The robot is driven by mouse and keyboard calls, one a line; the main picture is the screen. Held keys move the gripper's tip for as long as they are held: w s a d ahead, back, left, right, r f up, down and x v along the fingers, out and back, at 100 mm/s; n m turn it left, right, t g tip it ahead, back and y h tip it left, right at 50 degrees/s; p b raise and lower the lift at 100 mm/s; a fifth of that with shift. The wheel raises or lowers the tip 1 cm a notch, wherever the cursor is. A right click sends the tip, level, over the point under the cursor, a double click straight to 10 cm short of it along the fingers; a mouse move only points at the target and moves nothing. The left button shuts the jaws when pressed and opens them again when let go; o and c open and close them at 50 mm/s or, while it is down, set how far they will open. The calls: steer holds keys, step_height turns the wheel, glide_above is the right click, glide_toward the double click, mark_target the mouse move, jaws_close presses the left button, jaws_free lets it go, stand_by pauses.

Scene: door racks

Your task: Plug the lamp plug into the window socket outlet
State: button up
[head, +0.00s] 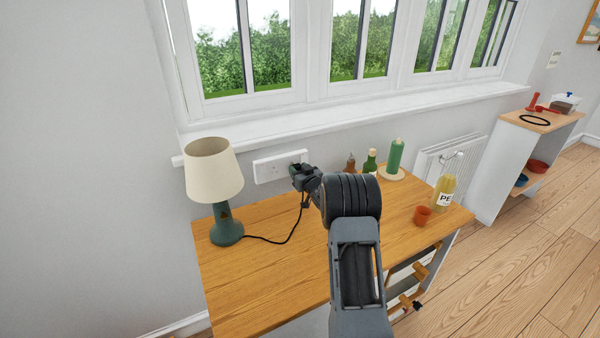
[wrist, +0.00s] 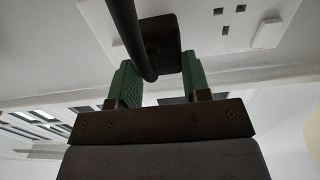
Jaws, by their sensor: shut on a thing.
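My gripper (head: 303,172) is at the white double window socket outlet (head: 268,169) on the wall below the sill, covering its right end in the head view. In the wrist view, its green fingers are shut on the dark lamp plug (wrist: 165,48). The plug is in front of the outlet plate (wrist: 285,12), beside several visible slots and a switch. Its face is hidden, so I cannot tell whether it touches or enters the outlet. The black cord (head: 294,232) runs across the table to the green lamp (head: 227,227) with its cream shade.
The wooden table (head: 255,285) holds brown and green bottles (head: 369,162), a green candle (head: 395,156) on a dish, a red cup (head: 422,215) and a yellow bottle (head: 444,190) at the right. The window sill (head: 350,120) juts out above the outlet. The table's front left is clear.

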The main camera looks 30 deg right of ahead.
steer(key=shift+w, duration=0.95)
steer(key=o, duration=1.1)
steer(key=s+b, duration=0.1)
steer(key=s, duration=1.2)
steer(key=shift+s, duration=0.4)
